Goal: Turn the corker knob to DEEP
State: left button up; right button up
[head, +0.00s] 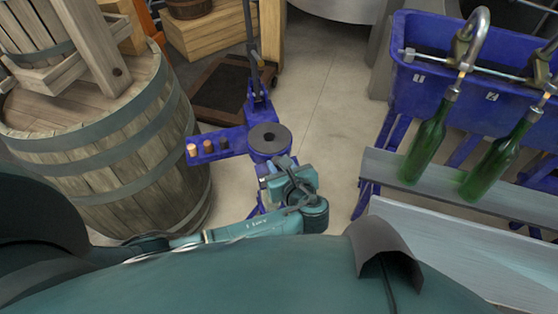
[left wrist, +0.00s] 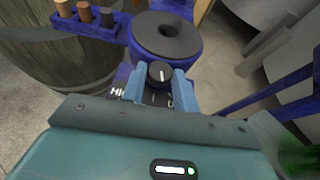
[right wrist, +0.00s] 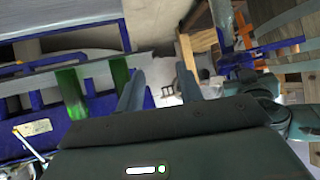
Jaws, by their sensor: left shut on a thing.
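The blue corker (head: 258,135) stands on the floor between the barrel and the bottle filler. Its small black knob (left wrist: 160,73) sits on the front, below a round disc, and carries a white line that stands about upright in the left wrist view. Partly hidden lettering flanks it; a "D" (left wrist: 170,103) shows at the right. My left gripper (left wrist: 159,83) is shut on the knob, one finger on each side. In the head view my left gripper (head: 272,180) hides the knob. My right gripper (right wrist: 160,88) is open and empty, seen only in the right wrist view.
A corker side tray (head: 235,141) holds several corks. A wooden barrel (head: 120,140) stands close at left. At right are a blue filler trough (head: 440,80), two green bottles (head: 425,145) and a grey bench (head: 460,190). Bare floor (head: 325,110) lies between.

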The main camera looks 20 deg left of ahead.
pick_arm(q)
jog(key=n+g+y, duration=0.2)
jog(key=shift+w+d+n, duration=0.2)
jog(key=shift+d+n, duration=0.05)
jog(key=shift+n, duration=0.15)
jog(key=shift+w+d+n+g+y, duration=0.1)
jog(key=shift+w+n+g+y, duration=0.1)
jog(key=shift+n+g+y, duration=0.8)
jog(key=shift+w+n+g+y+b, duration=0.1)
jog(key=shift+n+g+y+b, duration=0.3)
jog(key=shift+n+g, duration=0.5)
pick_arm(e)
jog(key=shift+a+f, duration=0.15)
pick_arm(q)
jog(key=shift+g, duration=0.3)
pick_arm(e)
jog(key=shift+w+r, duration=0.15)
jog(key=shift+r, duration=0.05)
pick_arm(q)
jog(key=o, duration=0.7)
jog(key=shift+o, duration=1.3)
pick_arm(e)
jog(key=shift+s+f, duration=0.2)
jog(key=shift+f, duration=0.1)
